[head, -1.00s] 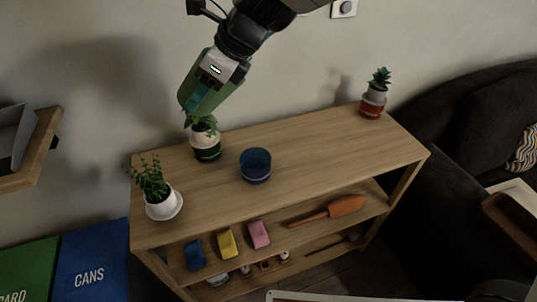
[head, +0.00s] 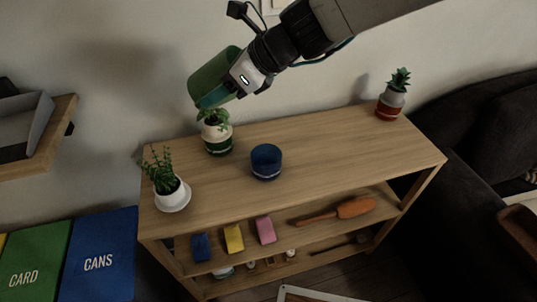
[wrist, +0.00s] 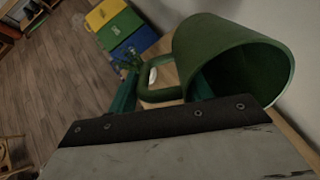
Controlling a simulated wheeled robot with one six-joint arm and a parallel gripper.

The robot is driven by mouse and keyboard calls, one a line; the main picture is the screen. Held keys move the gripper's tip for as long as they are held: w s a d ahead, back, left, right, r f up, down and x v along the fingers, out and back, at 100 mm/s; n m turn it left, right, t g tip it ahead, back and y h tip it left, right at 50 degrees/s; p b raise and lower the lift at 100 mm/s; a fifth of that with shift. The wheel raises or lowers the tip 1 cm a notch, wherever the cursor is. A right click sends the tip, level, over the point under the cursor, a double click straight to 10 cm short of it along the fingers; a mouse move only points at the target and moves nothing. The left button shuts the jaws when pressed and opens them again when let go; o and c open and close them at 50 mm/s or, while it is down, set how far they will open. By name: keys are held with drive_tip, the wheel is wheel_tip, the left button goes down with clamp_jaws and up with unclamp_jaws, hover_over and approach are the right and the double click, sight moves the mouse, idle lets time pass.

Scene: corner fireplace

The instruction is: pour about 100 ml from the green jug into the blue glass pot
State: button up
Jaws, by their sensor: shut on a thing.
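The green jug (head: 214,76) is held in the air above the back left of the wooden shelf top, tilted. In the wrist view the jug (wrist: 215,60) shows its open mouth facing right, and its handle lies between the fingers. My gripper (head: 226,92) is shut on the jug; its teal fingers (wrist: 163,92) also show in the wrist view. The blue glass pot (head: 266,162) stands upright on the shelf top, below and right of the jug, apart from it. What the pot and jug hold cannot be seen clearly.
A plant in a green and white pot (head: 218,139) stands just below the jug. A plant in a white pot (head: 172,194) is at front left, a succulent (head: 391,101) at far right. The shelf top (head: 330,140) right of the blue pot is clear.

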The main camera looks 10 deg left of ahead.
drive_tip(key=shift+f+y, duration=0.2)
drive_tip(key=shift+y, duration=0.4)
drive_tip(key=shift+w+a, duration=0.1)
drive_tip(key=shift+a, duration=0.15)
drive_tip(key=shift+a, duration=0.2)
drive_tip(key=shift+f, duration=0.1)
drive_tip(key=shift+f+y+p, duration=0.2)
drive_tip(key=shift+y+p, duration=0.3)
drive_tip(key=shift+p, duration=0.2)
idle(0.7)
idle(0.5)
drive_tip(key=shift+w, duration=0.1)
drive_tip(key=shift+a+r+h, duration=0.2)
drive_tip(key=shift+r+h, duration=0.25)
drive_tip(key=shift+h, duration=0.4)
drive_tip(key=shift+a+r+h, duration=0.2)
drive_tip(key=shift+r+h, duration=0.25)
drive_tip(key=shift+h, duration=0.4)
